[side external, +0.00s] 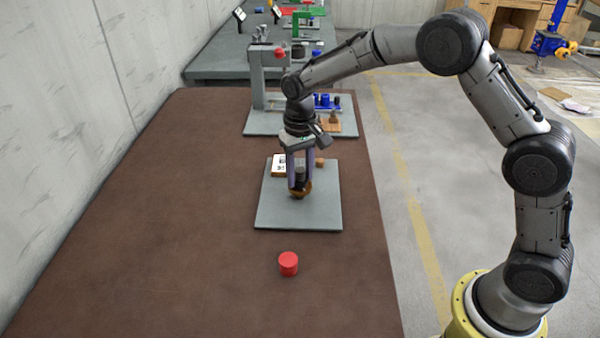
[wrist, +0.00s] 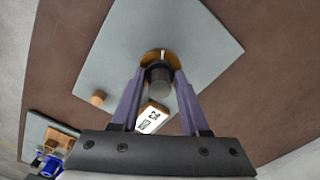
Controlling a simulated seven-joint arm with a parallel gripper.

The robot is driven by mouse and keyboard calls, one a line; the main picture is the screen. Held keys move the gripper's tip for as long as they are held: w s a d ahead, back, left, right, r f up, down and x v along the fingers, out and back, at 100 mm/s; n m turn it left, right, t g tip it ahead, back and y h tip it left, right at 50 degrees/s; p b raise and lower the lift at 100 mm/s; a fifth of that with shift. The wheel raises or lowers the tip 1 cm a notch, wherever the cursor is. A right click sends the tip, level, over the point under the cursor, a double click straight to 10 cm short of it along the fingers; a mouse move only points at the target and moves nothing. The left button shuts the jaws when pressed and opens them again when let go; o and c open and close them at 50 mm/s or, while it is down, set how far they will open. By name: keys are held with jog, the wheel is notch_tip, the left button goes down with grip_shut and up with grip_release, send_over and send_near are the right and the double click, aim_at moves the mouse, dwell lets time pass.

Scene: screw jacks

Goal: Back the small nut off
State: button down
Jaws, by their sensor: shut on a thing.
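The small nut, a brass-coloured round piece (side external: 301,194), sits low over the grey plate (side external: 270,215) in the side view. In the wrist view the nut (wrist: 153,55) shows as a brass disc with a white mark. A dark upright cylinder (wrist: 158,74) stands in front of it between my fingers. My gripper (side external: 299,186) points straight down, with its purple fingertips on either side at the nut's level. It is shut on the nut; the exact contact is partly hidden. It also shows in the wrist view (wrist: 160,72).
A white-faced label block (side external: 279,165) and a small wooden piece (side external: 320,162) are on the plate behind my gripper. A red cylinder (side external: 288,264) stands on the brown table in front. Behind is another grey plate (side external: 262,127) with a stand and blue parts.

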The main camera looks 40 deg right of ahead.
jog(key=n, duration=0.5)
jog(key=shift+f+n, duration=0.2)
jog(key=shift+n, duration=0.1)
jog(key=n, duration=0.5)
jog(key=shift+s+f+n, duration=0.1)
jog(key=shift+n, duration=0.2)
jog(key=n, duration=1)
jog(key=shift+d+n, duration=0.1)
jog(key=shift+n, duration=0.3)
jog(key=shift+c, duration=2)
grip_release()
jog(key=shift+r, duration=0.2)
